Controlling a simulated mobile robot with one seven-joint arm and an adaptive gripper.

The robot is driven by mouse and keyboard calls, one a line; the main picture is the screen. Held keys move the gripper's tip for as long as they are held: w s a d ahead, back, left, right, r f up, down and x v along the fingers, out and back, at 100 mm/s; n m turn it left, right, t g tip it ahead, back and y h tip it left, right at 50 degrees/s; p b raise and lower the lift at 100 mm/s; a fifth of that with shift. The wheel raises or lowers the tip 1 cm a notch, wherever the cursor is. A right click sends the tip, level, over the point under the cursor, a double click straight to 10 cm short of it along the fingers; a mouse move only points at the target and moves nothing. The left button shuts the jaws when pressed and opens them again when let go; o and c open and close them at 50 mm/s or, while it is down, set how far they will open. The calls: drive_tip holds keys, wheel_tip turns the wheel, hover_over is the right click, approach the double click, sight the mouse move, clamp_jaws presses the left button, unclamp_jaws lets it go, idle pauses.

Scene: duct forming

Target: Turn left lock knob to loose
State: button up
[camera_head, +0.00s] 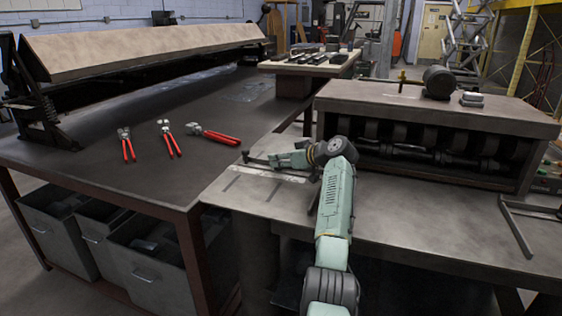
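The forming machine (430,106) stands on the right bench, with dark rollers (440,138) in its open front. A small brass-coloured upright piece with a crossbar (402,80) stands on its top at the left. I cannot tell if this is the left lock knob; no knob is clearly marked or readable as locked or loose. My pale green arm rises from the bottom and bends left at the wrist. My gripper (256,160) points left above the bench's left part, apart from the brass piece. Its fingers are too small to tell open from shut.
Several red-handled tools (168,140) lie on the dark table (95,165) at left. A long sheet-bending machine (150,45) stands behind them. A black cylinder (438,82) sits on the forming machine. A metal frame (520,225) lies at right. The bench front (430,225) is clear.

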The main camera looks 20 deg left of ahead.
wheel_tip(320, 180, up, 9)
idle(0.3)
drive_tip(key=shift+r, duration=0.1)
drive_tip(key=shift+c, duration=0.4)
